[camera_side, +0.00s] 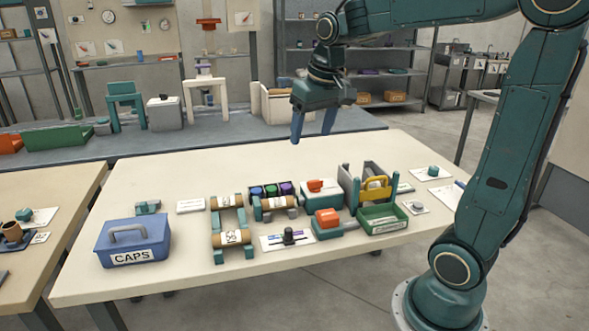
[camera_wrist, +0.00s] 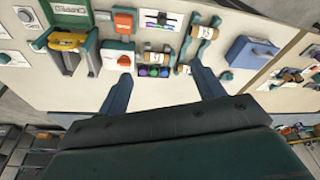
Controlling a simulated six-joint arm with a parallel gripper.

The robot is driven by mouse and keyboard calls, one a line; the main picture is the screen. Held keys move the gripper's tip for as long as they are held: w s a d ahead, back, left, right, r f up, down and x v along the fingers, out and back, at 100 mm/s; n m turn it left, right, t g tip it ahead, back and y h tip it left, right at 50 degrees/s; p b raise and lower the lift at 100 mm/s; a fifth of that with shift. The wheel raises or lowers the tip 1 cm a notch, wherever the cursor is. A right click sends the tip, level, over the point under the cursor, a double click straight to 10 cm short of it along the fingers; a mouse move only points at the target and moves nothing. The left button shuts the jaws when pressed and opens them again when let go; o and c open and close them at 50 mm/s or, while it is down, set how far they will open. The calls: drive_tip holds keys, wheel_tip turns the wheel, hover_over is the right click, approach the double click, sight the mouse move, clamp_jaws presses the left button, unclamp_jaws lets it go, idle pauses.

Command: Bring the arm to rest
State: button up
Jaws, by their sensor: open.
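My gripper (camera_side: 313,132) hangs above the far part of the cream work table (camera_side: 150,181), its two blue fingers pointing down. It is open and empty, with clear space between the fingers. In the wrist view the gripper (camera_wrist: 160,82) shows its fingers spread apart, with the table items beyond them. Nothing touches the fingers.
Below stand a blue CAPS box (camera_side: 132,243), wooden rolls on teal stands (camera_side: 232,238), a rack of coloured spools (camera_side: 272,190), an orange-topped unit (camera_side: 328,218), a yellow-handled device (camera_side: 376,188) and a green tray (camera_side: 383,219). The table's far strip is clear.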

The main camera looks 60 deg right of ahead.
drive_tip(key=s+a+f+n+t, duration=0.3)
drive_tip(key=s+a, duration=0.7)
drive_tip(key=s, duration=0.4)
drive_tip(key=shift+s+a+n+y, duration=0.25)
drive_tip(key=shift+a+n+y, duration=0.15)
drive_tip(key=shift+n, duration=0.4)
